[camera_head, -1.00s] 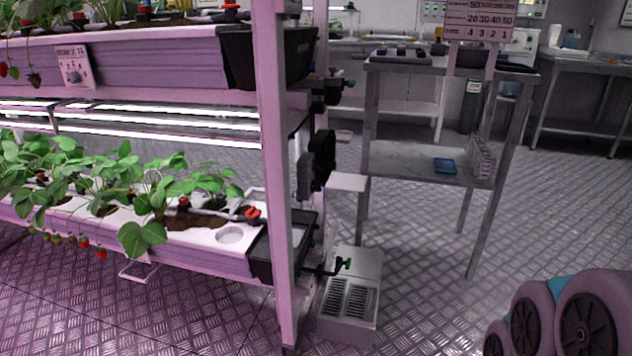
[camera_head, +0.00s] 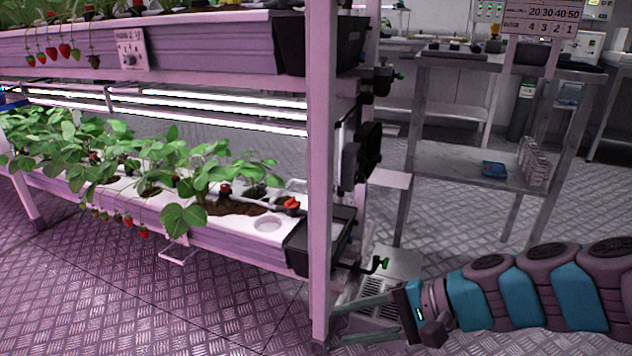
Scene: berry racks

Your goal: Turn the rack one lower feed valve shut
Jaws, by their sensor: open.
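A red-handled valve (camera_head: 291,204) sits on the white top near the right end of the rack's lower trough (camera_head: 225,246). Another small red-topped fitting (camera_head: 224,189) sits to its left on the same line. A green-handled valve (camera_head: 380,263) sticks out from the trough's dark end box. I cannot tell from the markings which is the feed valve. My gripper (camera_head: 337,325) reaches in from the right, low, by the foot of the rack post. Its two fingers are apart, point left and hold nothing. It is below the green-handled valve and apart from the red one.
Strawberry plants (camera_head: 190,180) with hanging berries fill the lower trough to the left. A grey grated box (camera_head: 395,268) stands on the floor behind my gripper. A metal table (camera_head: 440,160) stands behind.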

